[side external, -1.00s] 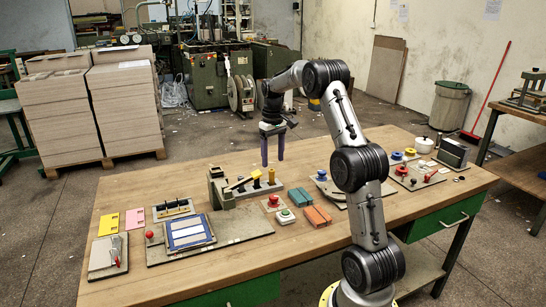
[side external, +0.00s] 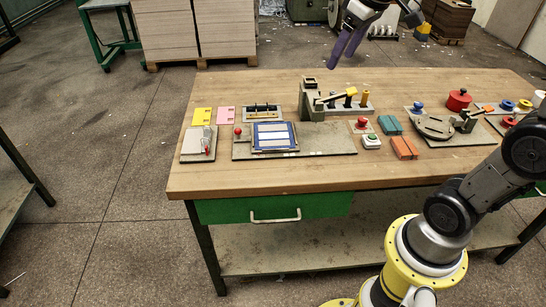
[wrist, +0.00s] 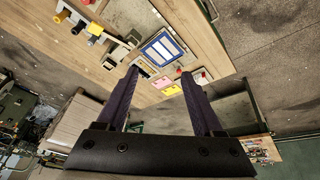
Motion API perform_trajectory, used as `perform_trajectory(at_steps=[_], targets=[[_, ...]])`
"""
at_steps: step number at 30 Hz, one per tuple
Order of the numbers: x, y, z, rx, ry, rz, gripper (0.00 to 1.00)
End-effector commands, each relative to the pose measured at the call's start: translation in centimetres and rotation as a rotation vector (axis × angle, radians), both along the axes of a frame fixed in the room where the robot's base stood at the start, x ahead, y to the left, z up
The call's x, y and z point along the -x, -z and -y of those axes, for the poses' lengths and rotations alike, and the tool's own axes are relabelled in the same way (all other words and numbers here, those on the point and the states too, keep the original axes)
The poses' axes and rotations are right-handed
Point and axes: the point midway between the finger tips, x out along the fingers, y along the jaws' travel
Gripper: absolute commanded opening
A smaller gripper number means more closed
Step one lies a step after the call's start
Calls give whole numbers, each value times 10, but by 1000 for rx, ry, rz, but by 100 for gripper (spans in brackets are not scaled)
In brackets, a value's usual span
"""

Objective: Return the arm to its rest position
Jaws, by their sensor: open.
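My gripper (side external: 343,55), with two long purple fingers, hangs in the air near the back edge of the wooden table (side external: 260,172) in the side view. The fingers slant down to the left there. In the wrist view the fingers of my gripper (wrist: 160,73) are spread apart with nothing between them. My gripper touches nothing that I can see.
On the table are a board with a blue-framed panel (side external: 275,136), a grey post fixture (side external: 311,100), red and green buttons (side external: 371,141), orange blocks (side external: 404,148) and a round-plate fixture (side external: 433,127). Stacked greyboard (side external: 225,28) stands behind. The table's front strip is clear.

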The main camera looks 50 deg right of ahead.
Motion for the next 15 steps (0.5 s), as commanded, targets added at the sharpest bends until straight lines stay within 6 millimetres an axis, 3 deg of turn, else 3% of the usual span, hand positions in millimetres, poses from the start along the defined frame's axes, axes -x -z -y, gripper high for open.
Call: perform_trajectory(at_steps=[1,6,10,15], targets=[[18,-2,-20,2,-35,29,68],[79,14,-64,-11,-112,105,68],[120,42,-82,-34,-138,141,68],[147,79,-86,-61,-104,133,68]])
